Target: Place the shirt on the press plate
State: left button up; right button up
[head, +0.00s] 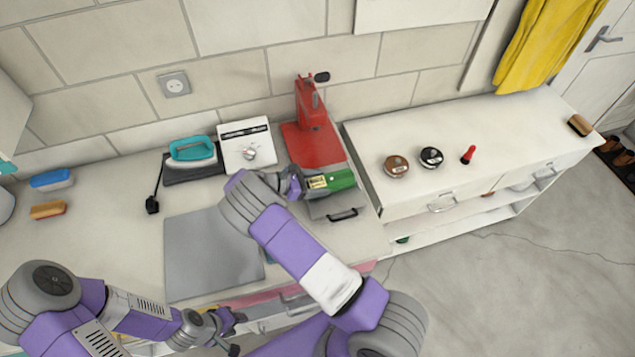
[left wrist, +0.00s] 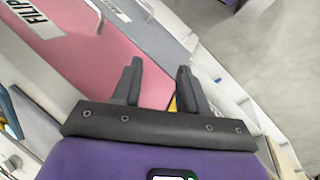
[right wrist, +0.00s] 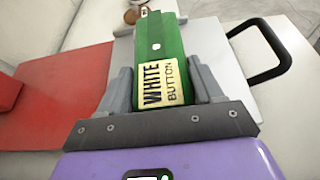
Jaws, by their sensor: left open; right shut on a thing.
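The shirt is a folded green bundle (head: 341,180) with a label reading "WHITE BUTTON". It also shows in the right wrist view (right wrist: 158,45). My right gripper (head: 303,184) is shut on it, with a finger on each side in the right wrist view (right wrist: 160,88). The shirt is over the light grey plate (head: 326,207) of the red press (head: 312,143), near its front handle; I cannot tell whether it touches the plate. My left gripper (head: 232,330) is open and empty at the counter's front edge; its fingers also show in the left wrist view (left wrist: 158,85).
A grey mat (head: 195,260) lies on the counter left of the press. A teal iron (head: 192,150) and a white box with a dial (head: 247,148) stand behind it. Tins (head: 396,166) sit on the white cabinet at right.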

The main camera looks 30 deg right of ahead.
jog(key=shift+f, duration=0.15)
jog(key=o, duration=1.1)
jog(key=shift+a+r, duration=0.1)
jog(key=shift+r, duration=0.2)
jog(key=b+v, duration=0.1)
jog(key=v, duration=1)
jog(key=shift+w+a, duration=0.15)
jog(key=shift+a, duration=0.2)
